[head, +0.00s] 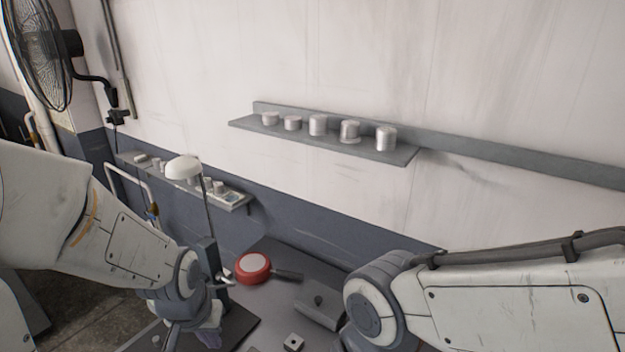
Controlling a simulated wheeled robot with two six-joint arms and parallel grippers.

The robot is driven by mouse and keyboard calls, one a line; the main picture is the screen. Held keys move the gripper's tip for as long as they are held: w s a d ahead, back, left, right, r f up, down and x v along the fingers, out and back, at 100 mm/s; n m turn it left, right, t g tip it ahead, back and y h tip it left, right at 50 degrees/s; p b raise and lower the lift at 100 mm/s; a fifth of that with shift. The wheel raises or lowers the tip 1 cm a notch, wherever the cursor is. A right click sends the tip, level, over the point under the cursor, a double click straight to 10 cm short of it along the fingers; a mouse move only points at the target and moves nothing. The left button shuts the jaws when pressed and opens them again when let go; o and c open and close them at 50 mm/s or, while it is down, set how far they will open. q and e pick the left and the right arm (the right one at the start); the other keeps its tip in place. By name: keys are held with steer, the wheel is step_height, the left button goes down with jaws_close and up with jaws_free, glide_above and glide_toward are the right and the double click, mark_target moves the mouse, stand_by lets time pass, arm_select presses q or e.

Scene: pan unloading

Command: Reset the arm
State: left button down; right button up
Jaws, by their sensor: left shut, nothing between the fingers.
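My left arm comes in from the left, and its gripper (224,281) is partly hidden behind my own arm joint. The visible part looks shut and empty, to the left of the red pan. My right arm reaches in from the right and its joint shows at the lower middle. Its gripper is outside the picture. The red pan (253,267) with a pale inside lies on the grey table (302,262), its dark handle pointing right.
A grey block with a knob (319,308) and a small metal piece (293,342) lie on the table. A wall shelf (390,155) holds several metal cylinders. A lower shelf (236,205) holds small items behind a white lamp (183,167). A fan (40,50) hangs upper left.

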arm_select(q)
steer(key=s+d+f+m+g+h+b, duration=0.1)
steer(key=s+d+f+m+b, duration=0.3)
steer(key=s+d, duration=0.9)
steer(key=m+g+b, duration=0.1)
steer(key=m+b, duration=0.2)
steer(key=b, duration=0.2)
steer(key=shift+s+d+m+g+b, duration=0.3)
steer(key=shift+s+b, duration=0.1)
